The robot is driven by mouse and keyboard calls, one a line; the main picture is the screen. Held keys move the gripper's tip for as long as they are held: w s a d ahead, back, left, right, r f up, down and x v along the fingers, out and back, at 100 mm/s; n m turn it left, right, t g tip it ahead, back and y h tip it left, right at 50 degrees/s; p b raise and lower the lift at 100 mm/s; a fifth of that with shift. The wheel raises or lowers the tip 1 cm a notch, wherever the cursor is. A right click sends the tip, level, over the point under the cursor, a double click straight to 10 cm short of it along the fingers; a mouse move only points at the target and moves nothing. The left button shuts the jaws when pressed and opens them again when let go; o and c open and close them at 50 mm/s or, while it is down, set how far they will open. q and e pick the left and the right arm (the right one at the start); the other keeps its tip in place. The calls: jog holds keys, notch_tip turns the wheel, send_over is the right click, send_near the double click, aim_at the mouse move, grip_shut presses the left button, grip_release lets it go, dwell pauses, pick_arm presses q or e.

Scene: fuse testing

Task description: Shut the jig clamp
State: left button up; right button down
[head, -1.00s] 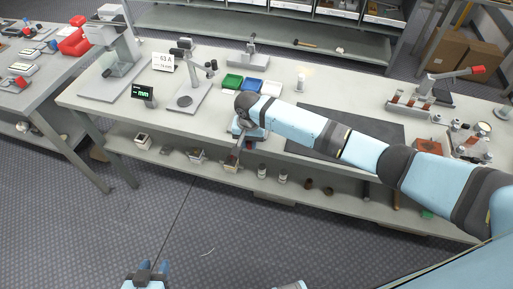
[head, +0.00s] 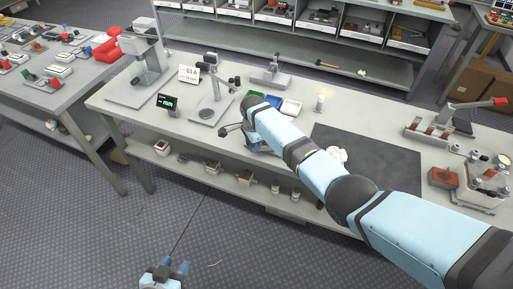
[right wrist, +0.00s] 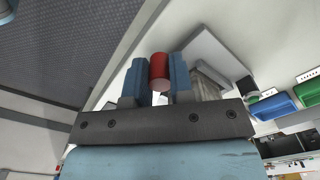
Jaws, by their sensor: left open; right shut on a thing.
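My right gripper (right wrist: 160,78) is shut on a red cylindrical piece (right wrist: 159,66), which looks like a handle end. Behind its fingers in the right wrist view are a pale plate (right wrist: 208,52) and a grey metal block (right wrist: 208,82); I cannot tell whether they belong to the jig clamp. In the head view my right arm hides most of this spot at the bench's front edge; only a dark grey part (head: 229,130) sticks out left of the wrist. My left gripper (head: 170,271) is open and empty, low over the floor, away from the bench.
Green, blue and white trays (head: 290,107) lie behind my right wrist. A gauge stand (head: 212,100) and a small display (head: 167,102) stand left. A dark mat (head: 385,160) lies right, with a red-handled lever fixture (head: 440,132) beyond it. Shelf items sit below.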

jog(key=shift+w+d+m, duration=0.1)
jog(key=shift+w+m, duration=0.7)
jog(key=shift+m, duration=0.2)
jog(key=c, duration=1)
grip_release()
notch_tip(320, 180, up, 14)
jog(key=shift+f, duration=0.1)
jog(key=shift+c, duration=0.4)
